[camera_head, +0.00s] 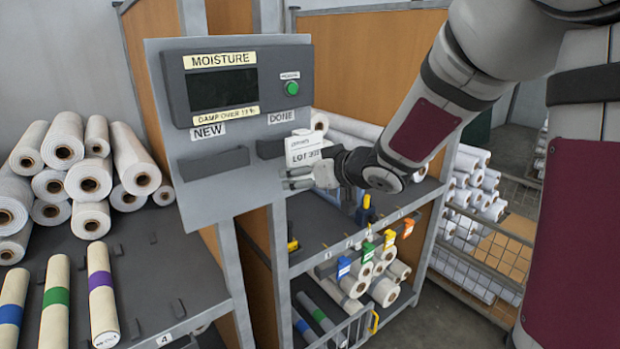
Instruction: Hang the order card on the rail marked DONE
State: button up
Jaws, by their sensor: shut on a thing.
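The order card (306,152) is white, with LOT printed on it. It is upright just in front of the right part of the dark rail marked DONE (269,149). My gripper (297,178) reaches in from the right and is shut on the card near its lower edge. Whether the card touches the rail cannot be told from this view. The rail marked NEW (213,163) is to the left on the same grey panel (231,197), and no card shows on it.
A moisture display (222,88) with a green button (291,88) sits above the rails. White rolls (88,180) are stacked on the left table. A shelf with coloured tags (367,252) and rolls stands below my gripper. A wire cage (490,255) is at right.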

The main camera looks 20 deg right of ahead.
jog(key=shift+b+x, duration=1.6)
jog(key=shift+x, duration=0.75)
jog(key=shift+r, duration=0.1)
jog(key=o, duration=1.4)
jog(key=shift+o, duration=0.2)
